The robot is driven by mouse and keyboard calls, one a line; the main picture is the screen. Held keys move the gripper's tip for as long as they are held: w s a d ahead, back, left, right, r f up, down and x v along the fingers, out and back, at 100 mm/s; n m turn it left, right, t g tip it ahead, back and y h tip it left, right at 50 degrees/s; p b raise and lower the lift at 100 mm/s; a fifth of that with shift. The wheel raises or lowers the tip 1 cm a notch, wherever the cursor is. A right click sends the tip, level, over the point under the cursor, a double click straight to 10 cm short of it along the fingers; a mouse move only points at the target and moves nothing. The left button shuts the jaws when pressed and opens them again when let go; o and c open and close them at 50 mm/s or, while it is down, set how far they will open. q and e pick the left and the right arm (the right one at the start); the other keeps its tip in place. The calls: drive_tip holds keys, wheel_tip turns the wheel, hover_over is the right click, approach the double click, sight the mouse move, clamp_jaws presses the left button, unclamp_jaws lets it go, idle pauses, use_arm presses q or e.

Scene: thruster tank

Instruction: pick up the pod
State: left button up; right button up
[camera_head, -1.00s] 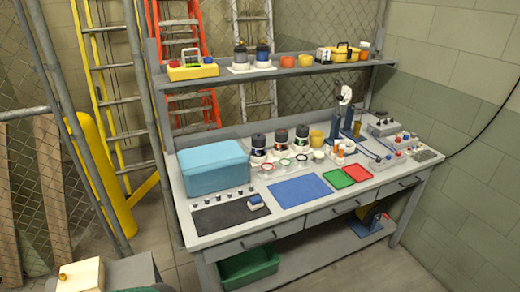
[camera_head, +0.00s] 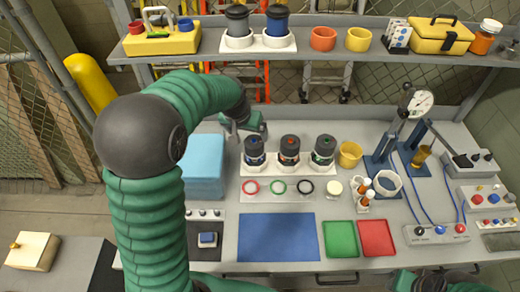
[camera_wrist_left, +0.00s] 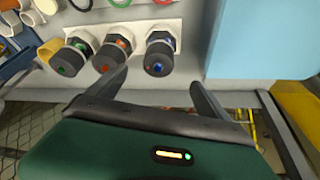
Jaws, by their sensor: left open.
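Several dark pods with coloured bands are in view, and I cannot tell which one is meant. Three stand in white holders on the bench: a blue-banded pod (camera_head: 254,150), an orange-banded pod (camera_head: 289,150) and a green-banded pod (camera_head: 324,150). My left gripper (camera_head: 245,127) is open and empty, just behind and above the blue-banded pod. In the left wrist view, that blue-banded pod (camera_wrist_left: 160,58) shows ahead, between the spread fingertips (camera_wrist_left: 159,78), with no grip on it. Part of my right gripper (camera_head: 432,283) shows at the bottom edge; its fingers are unclear.
Two more pods (camera_head: 257,25) stand on the upper shelf (camera_head: 205,48). A light-blue box (camera_head: 203,165) is left of the row. Coloured rings lie in front, beyond a blue mat (camera_head: 277,237). A yellow cup (camera_head: 349,154) and a dial stand (camera_head: 408,110) are to the right.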

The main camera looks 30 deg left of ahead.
sight(255, 146)
use_arm(q)
drive_tip(key=x, duration=0.6)
drive_tip(key=shift+f, duration=0.25)
drive_tip(key=f, duration=0.1)
drive_tip(key=w+f, duration=0.1)
drive_tip(key=f, duration=0.1)
drive_tip(key=shift+w+d+f+p, duration=0.3)
drive_tip(key=shift+d+f+p, duration=0.05)
drive_tip(key=shift+p, duration=0.05)
drive_tip(key=x, duration=0.1)
drive_tip(key=p+x, duration=0.1)
drive_tip(key=x, duration=0.3)
drive_tip(key=shift+a, duration=0.35)
drive_tip(key=shift+a+f, duration=0.3)
drive_tip(key=shift+d+r, duration=0.1)
drive_tip(key=shift+d, duration=0.25)
drive_tip(key=c, duration=1)
drive_tip(key=shift+a, duration=0.15)
clamp_jaws()
use_arm(e)
drive_tip(key=v, duration=0.2)
drive_tip(key=shift+s+r, duration=0.1)
drive_tip(key=shift+r, duration=0.3)
